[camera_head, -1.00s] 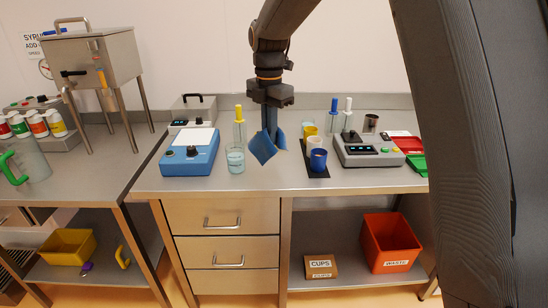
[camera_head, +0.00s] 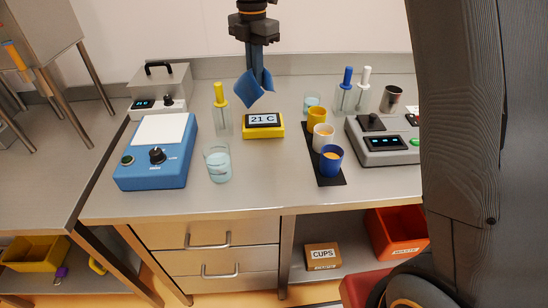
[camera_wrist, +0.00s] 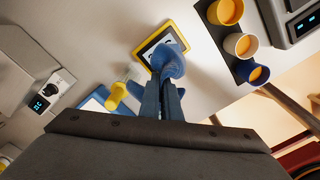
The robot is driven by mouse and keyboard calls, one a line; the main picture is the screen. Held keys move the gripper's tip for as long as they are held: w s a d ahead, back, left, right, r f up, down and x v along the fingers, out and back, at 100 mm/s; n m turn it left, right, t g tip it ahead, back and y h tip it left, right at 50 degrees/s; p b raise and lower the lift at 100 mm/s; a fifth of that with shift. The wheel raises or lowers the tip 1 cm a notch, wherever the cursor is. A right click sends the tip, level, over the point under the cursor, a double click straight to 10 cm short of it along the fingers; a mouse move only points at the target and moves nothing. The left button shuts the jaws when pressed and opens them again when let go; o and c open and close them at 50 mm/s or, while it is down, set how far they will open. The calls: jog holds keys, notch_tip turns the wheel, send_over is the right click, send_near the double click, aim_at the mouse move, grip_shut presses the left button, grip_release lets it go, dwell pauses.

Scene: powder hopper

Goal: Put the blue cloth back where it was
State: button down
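The blue cloth (camera_head: 252,92) hangs folded from my gripper (camera_head: 258,80), which is shut on it above the bench. In the head view the cloth appears just above a yellow thermometer (camera_head: 263,132) reading 21 C, apart from it. In the wrist view the cloth (camera_wrist: 172,62) sticks out past the fingertips of my gripper (camera_wrist: 163,88) and covers part of the yellow-framed display (camera_wrist: 150,42).
A blue device (camera_head: 160,160), a glass of liquid (camera_head: 218,165) and a yellow-topped bottle (camera_head: 221,112) stand to the left. A black mat (camera_head: 326,181) with yellow, white and blue cups and a grey device (camera_head: 388,153) are to the right. The front middle of the bench is bare.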

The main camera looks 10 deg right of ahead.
jog(key=s+d, duration=0.2)
jog(key=s, duration=0.7)
jog(key=s+d, duration=0.2)
jog(key=s, duration=0.6)
jog(key=f+p, duration=0.3)
jog(key=f, duration=0.7)
jog(key=shift+a, duration=0.2)
jog(key=c, duration=1.3)
grip_release()
jog(key=shift+r+b, duration=0.85)
jog(key=shift+r, duration=3)
